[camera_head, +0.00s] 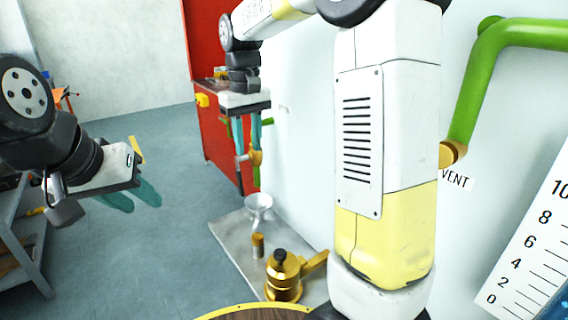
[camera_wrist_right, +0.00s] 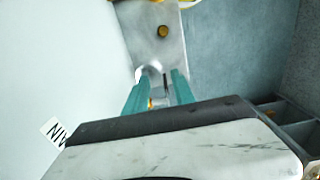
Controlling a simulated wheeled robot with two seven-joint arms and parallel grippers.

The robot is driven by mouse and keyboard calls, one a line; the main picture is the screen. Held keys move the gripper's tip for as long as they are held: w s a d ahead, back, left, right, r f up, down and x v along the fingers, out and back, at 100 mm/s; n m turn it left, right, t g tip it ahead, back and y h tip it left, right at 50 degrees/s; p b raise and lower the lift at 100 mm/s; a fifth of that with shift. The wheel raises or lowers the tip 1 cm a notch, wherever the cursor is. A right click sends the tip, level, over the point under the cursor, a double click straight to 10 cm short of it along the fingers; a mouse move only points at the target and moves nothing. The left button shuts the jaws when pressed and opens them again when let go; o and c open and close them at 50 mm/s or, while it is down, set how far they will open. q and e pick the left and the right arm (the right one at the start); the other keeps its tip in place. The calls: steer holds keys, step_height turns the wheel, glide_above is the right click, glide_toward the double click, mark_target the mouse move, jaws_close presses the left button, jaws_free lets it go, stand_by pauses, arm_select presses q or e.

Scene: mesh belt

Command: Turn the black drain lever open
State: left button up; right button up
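My right gripper (camera_head: 247,150) points down by the wall, its teal fingers on either side of a brass valve fitting (camera_head: 256,158) on a thin green pipe. In the right wrist view the fingers (camera_wrist_right: 158,90) stand apart. A thin dark piece (camera_wrist_right: 166,84), possibly the black drain lever, shows in the gap between them; I cannot tell if a finger touches it. The lever is not clearly visible in the head view, where the fingers cover much of the valve. My left gripper (camera_head: 132,195) hangs over the floor at the left, empty, fingers apart.
A grey plate (camera_head: 232,238) below holds a funnel (camera_head: 258,205), a small brass cylinder (camera_head: 258,245) and a brass pot-like fitting (camera_head: 284,276). A red cabinet (camera_head: 216,140) stands behind. The pale wall is close at the right, with a thick green pipe (camera_head: 480,80).

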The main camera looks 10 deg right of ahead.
steer(key=s+d+r+m+t+y, duration=0.1)
steer(key=s+d+t, duration=0.1)
steer(key=s, duration=0.7)
steer(key=s+d+m+t+y, duration=0.1)
steer(key=s+d+m+t, duration=0.1)
steer(key=s+d, duration=0.3)
steer(key=shift+s+d+r+m+t, duration=0.15)
steer(key=shift+s+r+m+t, duration=0.45)
steer(key=shift+s, duration=1.35)
steer(key=shift+f+n, duration=0.2)
steer(key=shift+n, duration=0.1)
